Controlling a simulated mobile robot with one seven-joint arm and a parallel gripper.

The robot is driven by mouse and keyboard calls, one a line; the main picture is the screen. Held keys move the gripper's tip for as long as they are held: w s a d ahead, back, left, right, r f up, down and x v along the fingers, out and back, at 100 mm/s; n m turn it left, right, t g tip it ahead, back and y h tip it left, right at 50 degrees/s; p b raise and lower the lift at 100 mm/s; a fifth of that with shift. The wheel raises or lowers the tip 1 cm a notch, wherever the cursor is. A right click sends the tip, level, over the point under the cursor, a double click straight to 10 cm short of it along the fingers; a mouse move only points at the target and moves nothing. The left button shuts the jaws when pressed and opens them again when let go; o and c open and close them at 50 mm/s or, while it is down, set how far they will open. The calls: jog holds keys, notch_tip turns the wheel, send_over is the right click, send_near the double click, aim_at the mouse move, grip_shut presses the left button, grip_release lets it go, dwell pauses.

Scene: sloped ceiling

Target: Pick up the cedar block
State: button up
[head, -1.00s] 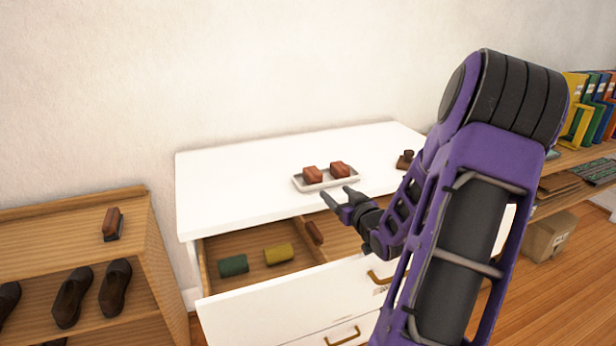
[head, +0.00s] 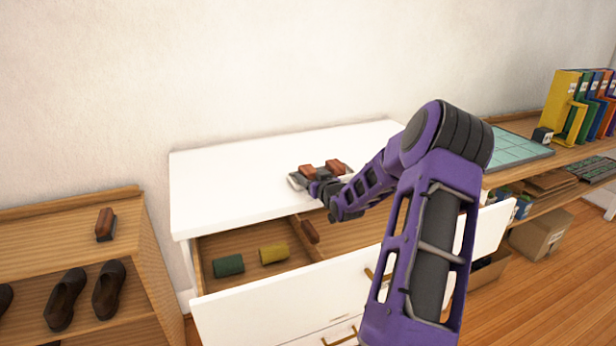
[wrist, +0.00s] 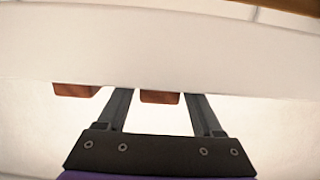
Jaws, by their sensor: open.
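Two reddish-brown blocks, a left one (head: 307,172) and a right one (head: 336,166), sit on a small pale tray (head: 293,183) on the white dresser. I cannot tell which is the cedar block. My gripper (head: 309,180) is open at the tray, close to the left block, and partly covers the tray. In the wrist view, one block (wrist: 160,97) shows between my fingers and another block (wrist: 75,90) lies outside the left finger. A pale band hides the fingertips and parts of both blocks. Contact cannot be told.
The dresser's top drawer (head: 290,310) is open, holding a green cylinder (head: 228,265), a yellow one (head: 273,254) and a brown item (head: 310,231). A shoe rack (head: 150,250) stands left; shelves with binders (head: 565,100) stand right. The dresser top's left side is clear.

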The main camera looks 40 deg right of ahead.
jog(key=shift+w+d, duration=0.1)
jog(key=shift+w, duration=0.6)
grip_shut()
